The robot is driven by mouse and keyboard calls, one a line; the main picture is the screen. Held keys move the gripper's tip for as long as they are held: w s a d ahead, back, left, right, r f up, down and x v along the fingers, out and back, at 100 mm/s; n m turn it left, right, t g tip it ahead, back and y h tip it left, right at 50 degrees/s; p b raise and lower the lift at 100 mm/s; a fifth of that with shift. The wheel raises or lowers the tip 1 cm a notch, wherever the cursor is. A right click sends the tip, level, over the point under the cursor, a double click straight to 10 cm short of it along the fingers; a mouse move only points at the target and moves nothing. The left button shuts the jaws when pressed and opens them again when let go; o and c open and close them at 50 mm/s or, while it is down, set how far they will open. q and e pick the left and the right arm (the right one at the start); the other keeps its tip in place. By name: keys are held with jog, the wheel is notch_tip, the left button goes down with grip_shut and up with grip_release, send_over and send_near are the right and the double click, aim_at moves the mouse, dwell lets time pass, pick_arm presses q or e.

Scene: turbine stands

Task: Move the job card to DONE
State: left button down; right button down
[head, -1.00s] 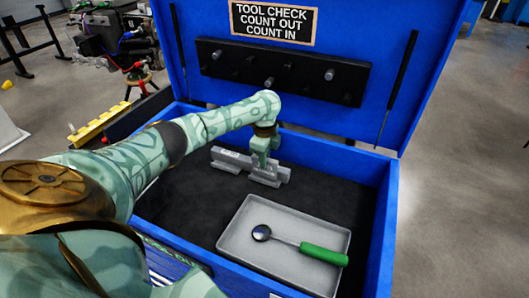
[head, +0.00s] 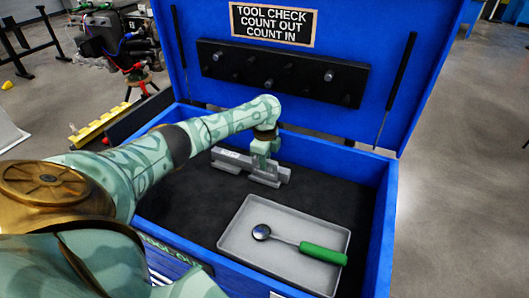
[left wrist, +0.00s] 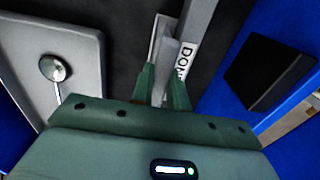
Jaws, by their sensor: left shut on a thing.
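A grey holder (head: 229,160) stands on the dark floor of the blue chest. In the left wrist view, the holder (left wrist: 199,20) carries a white label reading "DON…", its end hidden by a finger. My left gripper (head: 264,166) reaches down at the holder's right part. In the left wrist view, my left gripper (left wrist: 163,84) is shut on a thin pale grey piece (left wrist: 168,52), seemingly the job card, next to the label. I cannot tell whether the piece is seated in the holder. My right gripper is not in view.
A grey tray (head: 232,238) lies in the chest's front right, with a green-handled inspection mirror (head: 322,253) in it. The blue chest's (head: 335,154) walls surround the work area. Its open lid (head: 350,25) stands behind, with a black peg bar (head: 300,75). The chest floor right of the holder is clear.

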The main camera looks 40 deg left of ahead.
pick_arm(q)
jog(key=shift+s+d+f, duration=0.15)
jog(key=shift+s+f, duration=0.05)
jog(key=shift+f, duration=0.2)
jog(key=shift+s+d+f, duration=0.1)
jog(key=shift+s+f, duration=0.05)
jog(key=shift+f, duration=0.25)
jog(key=c, duration=1.4)
grip_release()
jog(key=shift+w, duration=0.1)
jog(key=shift+c, duration=0.2)
jog(key=shift+o, duration=0.7)
jog(key=shift+w+a, duration=0.2)
jog(key=shift+w, duration=0.05)
jog(key=shift+s+r+p, duration=0.1)
jog(key=shift+r+p, duration=0.25)
jog(key=shift+r, duration=0.05)
jog(key=shift+r+p, duration=0.7)
jog(key=shift+p, duration=0.1)
jog(key=shift+r+p, duration=2.7)
jog(key=shift+p, duration=0.25)
jog(key=shift+f, duration=0.1)
